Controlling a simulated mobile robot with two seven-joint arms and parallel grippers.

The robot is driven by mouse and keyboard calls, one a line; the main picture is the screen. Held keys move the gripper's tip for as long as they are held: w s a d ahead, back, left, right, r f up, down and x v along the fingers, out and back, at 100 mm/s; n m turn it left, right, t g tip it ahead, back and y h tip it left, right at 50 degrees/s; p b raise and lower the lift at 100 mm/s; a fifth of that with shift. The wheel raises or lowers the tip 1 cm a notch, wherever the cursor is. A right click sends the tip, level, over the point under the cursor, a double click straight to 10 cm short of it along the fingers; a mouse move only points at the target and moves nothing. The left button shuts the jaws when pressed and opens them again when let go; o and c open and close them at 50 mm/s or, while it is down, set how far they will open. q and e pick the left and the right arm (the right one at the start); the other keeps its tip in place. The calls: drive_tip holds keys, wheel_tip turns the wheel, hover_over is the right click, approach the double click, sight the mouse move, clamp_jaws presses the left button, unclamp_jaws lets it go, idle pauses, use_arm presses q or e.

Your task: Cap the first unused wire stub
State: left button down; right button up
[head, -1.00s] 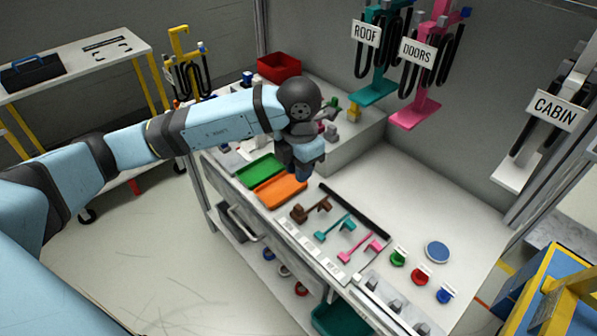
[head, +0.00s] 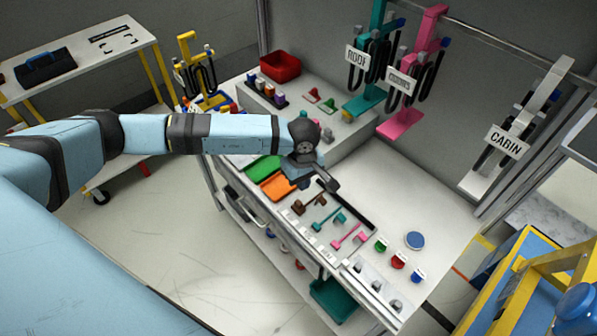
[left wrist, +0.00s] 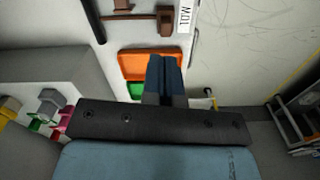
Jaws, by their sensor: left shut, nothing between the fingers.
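My left gripper (head: 302,182) is shut and empty, held above the workbench beside the orange tray (head: 276,187). In the left wrist view its closed blue fingers (left wrist: 165,78) show in front of the orange tray (left wrist: 138,65). Black wires hang on the teal ROOF holder (head: 374,60), the pink DOORS holder (head: 420,65) and the white CABIN holder (head: 515,130). I cannot tell which wire end is the unused stub, or which small piece is its cap. My right gripper is not in view.
A green tray (head: 262,168) lies beside the orange one. Brown (head: 300,205), teal (head: 328,221) and pink (head: 350,237) brackets lie along the bench. A red bin (head: 280,66) stands on the raised shelf.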

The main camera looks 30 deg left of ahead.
sight(298, 202)
use_arm(q)
drive_tip(key=m, duration=0.1)
drive_tip(key=m+p, duration=0.1)
drive_tip(key=m, duration=0.1)
drive_tip(key=shift+s+a+p, duration=0.25)
drive_tip(key=shift+p, duration=0.15)
drive_tip(key=shift+f+m+p, duration=0.2)
drive_tip(key=shift+m+p, duration=0.1)
drive_tip(key=shift+m, duration=0.2)
drive_tip(key=shift+s+a+f+m, duration=0.15)
drive_tip(key=shift+f+m, duration=0.1)
drive_tip(key=shift+m, duration=0.25)
drive_tip(key=shift+f+b, duration=1.05)
drive_tip(key=shift+f, duration=1.95)
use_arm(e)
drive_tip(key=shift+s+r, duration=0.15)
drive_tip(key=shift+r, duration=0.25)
use_arm(q)
drive_tip(key=shift+f+b, duration=0.15)
drive_tip(key=shift+b, duration=0.2)
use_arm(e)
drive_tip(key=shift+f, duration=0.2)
